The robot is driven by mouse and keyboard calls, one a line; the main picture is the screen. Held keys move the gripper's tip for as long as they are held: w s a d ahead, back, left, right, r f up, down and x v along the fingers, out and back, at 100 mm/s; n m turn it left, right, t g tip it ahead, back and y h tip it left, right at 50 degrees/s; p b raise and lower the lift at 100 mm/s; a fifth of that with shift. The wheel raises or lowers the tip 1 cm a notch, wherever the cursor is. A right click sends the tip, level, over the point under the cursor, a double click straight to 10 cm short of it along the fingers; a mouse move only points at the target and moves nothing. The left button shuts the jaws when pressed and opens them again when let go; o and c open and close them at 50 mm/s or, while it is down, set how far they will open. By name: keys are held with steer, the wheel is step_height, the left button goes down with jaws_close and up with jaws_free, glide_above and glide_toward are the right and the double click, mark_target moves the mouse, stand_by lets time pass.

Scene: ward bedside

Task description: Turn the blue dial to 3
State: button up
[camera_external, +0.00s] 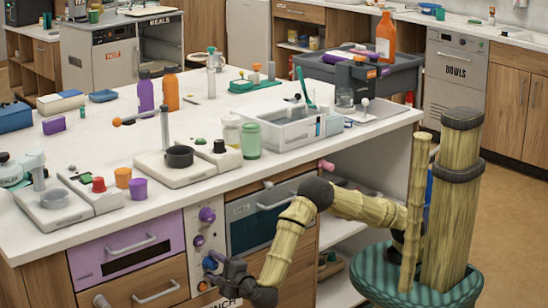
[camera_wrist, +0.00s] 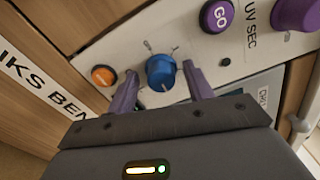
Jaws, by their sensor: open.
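The blue dial (camera_wrist: 162,73) sits on a pale control panel, with small tick marks around it. A pale pointer mark shows on its lower side in the wrist view; I cannot read any numbers at the ticks. My gripper (camera_wrist: 160,69) is open, with one purple finger on each side of the dial. A gap shows between the fingers and the dial, and I cannot tell whether either touches. In the external view my gripper (camera_external: 217,268) is at the panel on the front of the counter, and the dial is mostly hidden there.
An orange button (camera_wrist: 103,75), a purple GO button (camera_wrist: 216,15) and a large purple knob (camera_wrist: 298,13) are close by on the panel. A purple-fronted drawer (camera_external: 130,248) is left of the panel. A dark-fronted appliance with a handle (camera_external: 268,207) is to its right.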

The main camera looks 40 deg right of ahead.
steer(key=s+p, duration=0.4)
steer(key=s, duration=1.3)
steer(key=shift+s, duration=0.2)
